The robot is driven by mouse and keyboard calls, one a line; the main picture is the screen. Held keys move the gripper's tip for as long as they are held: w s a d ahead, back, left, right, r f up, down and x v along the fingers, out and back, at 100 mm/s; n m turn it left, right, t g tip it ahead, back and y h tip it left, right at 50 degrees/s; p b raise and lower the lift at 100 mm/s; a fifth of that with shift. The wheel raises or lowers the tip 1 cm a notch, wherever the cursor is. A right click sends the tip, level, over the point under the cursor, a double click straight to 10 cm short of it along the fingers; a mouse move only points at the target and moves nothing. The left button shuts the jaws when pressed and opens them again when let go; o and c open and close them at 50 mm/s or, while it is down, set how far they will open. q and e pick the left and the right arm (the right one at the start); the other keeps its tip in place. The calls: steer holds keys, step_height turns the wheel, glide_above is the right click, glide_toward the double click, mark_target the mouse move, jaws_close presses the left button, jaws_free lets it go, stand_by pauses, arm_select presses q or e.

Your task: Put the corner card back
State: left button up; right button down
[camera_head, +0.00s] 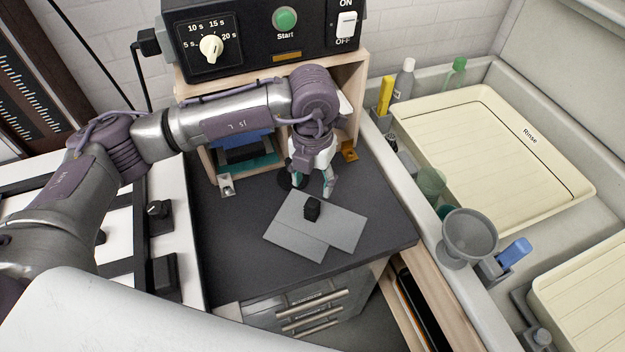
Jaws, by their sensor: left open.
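The corner card (343,230) looks like a flat grey L-shaped or two-part sheet lying on the dark worktop (370,195). A small black knob (312,208) stands upright on it. My left gripper (314,190) points down just behind the knob, near the card's far edge. Its fingers are apart, with nothing seen between them. Whether the fingertips touch the card or worktop cannot be told. My right gripper is not in view.
A wooden shelf (350,120) with a timer box (262,35) on top stands behind my left arm. At right are a sink with a cream tray (480,145), bottles and a grey funnel (470,236). The worktop's front right is clear.

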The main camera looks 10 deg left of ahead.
arm_select(q)
steer(key=shift+r, duration=0.55)
steer(key=shift+r, duration=0.2)
step_height(320, 180, up, 12)
steer(key=shift+f, duration=0.2)
stand_by(0.6)
